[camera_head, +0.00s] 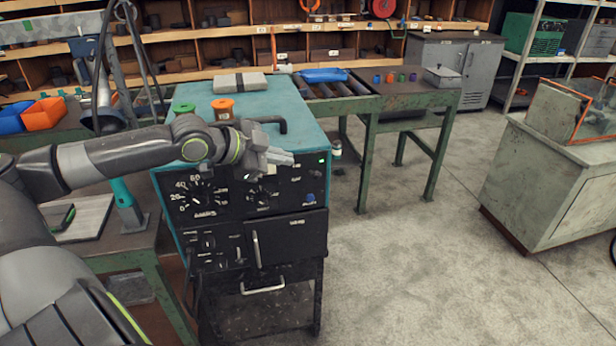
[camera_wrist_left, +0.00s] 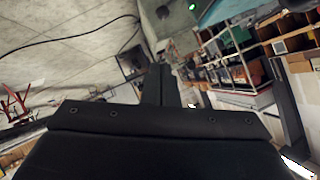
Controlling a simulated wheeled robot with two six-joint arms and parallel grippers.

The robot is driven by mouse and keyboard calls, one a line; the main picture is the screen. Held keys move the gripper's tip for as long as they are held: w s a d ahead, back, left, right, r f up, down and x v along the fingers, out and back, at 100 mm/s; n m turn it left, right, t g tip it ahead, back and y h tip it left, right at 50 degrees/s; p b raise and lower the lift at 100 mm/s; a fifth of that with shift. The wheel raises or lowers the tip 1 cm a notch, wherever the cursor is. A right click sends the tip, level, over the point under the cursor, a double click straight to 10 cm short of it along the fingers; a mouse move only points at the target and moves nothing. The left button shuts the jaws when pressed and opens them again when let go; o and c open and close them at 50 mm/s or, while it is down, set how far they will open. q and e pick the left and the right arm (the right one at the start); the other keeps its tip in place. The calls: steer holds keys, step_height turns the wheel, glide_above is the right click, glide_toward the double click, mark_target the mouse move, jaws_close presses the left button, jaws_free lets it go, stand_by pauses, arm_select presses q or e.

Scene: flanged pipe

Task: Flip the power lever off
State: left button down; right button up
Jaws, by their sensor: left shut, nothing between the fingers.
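A welding-type power unit has a teal top (camera_head: 260,95) and a black front panel (camera_head: 285,190) with a large numbered dial (camera_head: 197,195), small knobs and a blue knob (camera_head: 310,198). A small green light (camera_head: 322,161) glows at the panel's upper right; a green light (camera_wrist_left: 192,7) also shows in the left wrist view. I cannot make out the power lever for sure; my gripper covers part of the upper panel. My left gripper (camera_head: 288,158) is shut and empty in front of the panel's upper edge. Its closed fingers (camera_wrist_left: 158,85) show in the wrist view. My right gripper is out of view.
A black handle (camera_head: 270,122), an orange spool (camera_head: 222,108) and a grey case (camera_head: 240,83) are on the unit's top. A green-legged roller table (camera_head: 368,140) stands behind right. Bare floor (camera_head: 400,260) lies to the unit's right.

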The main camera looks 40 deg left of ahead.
arm_select(q)
steer(key=w+d+f+p, duration=0.1)
steer(key=w+f+p, duration=0.1)
steer(key=w+f, duration=0.5)
steer(key=shift+w+d, duration=0.25)
stand_by(0.6)
steer(key=shift+s+d+f+b, duration=0.15)
steer(key=shift+f+b, duration=0.1)
steer(key=shift+b, duration=0.25)
